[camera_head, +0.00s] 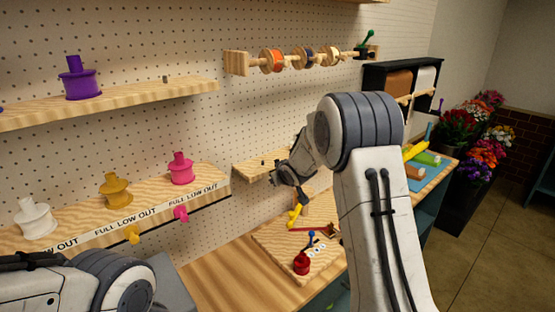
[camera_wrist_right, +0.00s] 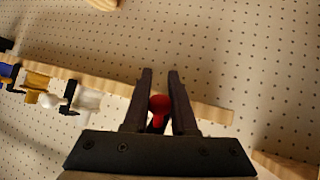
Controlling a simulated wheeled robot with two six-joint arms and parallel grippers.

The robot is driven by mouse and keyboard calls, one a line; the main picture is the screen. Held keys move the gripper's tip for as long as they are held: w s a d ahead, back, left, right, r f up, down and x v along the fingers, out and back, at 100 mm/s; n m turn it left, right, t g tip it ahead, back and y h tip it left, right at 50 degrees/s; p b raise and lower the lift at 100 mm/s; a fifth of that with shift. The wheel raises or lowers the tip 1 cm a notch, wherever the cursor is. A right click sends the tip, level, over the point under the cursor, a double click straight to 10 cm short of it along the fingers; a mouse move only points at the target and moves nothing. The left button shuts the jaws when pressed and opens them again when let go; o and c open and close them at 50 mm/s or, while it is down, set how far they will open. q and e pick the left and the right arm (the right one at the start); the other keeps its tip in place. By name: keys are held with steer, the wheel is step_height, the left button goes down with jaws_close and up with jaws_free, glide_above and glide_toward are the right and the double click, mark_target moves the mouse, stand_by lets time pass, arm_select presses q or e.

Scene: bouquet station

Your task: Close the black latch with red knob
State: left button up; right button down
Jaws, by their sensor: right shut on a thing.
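The red knob (camera_wrist_right: 159,104) shows between the two fingers of my right gripper (camera_wrist_right: 160,74) in the right wrist view. The fingers are shut on it. Only a little of the black latch under the knob shows; the fingers and gripper body hide the rest, so its angle cannot be told. In the head view my right gripper (camera_head: 289,178) is at the small wooden shelf (camera_head: 250,170) on the pegboard, partly hidden by my arm. My left arm shows at the lower left of the head view, but its gripper is out of frame.
Other black latches (camera_wrist_right: 70,91) with blue, yellow and white parts line the wooden strip in the wrist view. A long labelled shelf (camera_head: 70,233) with coloured spools is left. Below, a wooden board (camera_head: 270,240) holds a red piece (camera_head: 301,263) and small tools.

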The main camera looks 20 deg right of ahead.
steer(key=shift+s+d+r+n+g+h+p, duration=0.1)
steer(key=shift+r+n+g+h+p, duration=0.3)
steer(key=shift+g+p, duration=1.4)
steer(key=shift+s+a+r+n+g+h+p, duration=0.15)
steer(key=shift+r+g+h+p, duration=0.35)
steer(key=shift+g+p, duration=1.25)
steer(key=shift+s+d+r+n+g+h+p, duration=0.15)
steer(key=shift+r+n+g+h+p, duration=0.3)
steer(key=shift+g+p, duration=1.3)
steer(key=shift+w+t+p, duration=0.1)
steer(key=shift+t+p, duration=0.3)
steer(key=shift+p, duration=0.15)
steer(key=c, duration=0.7)
jaws_free()
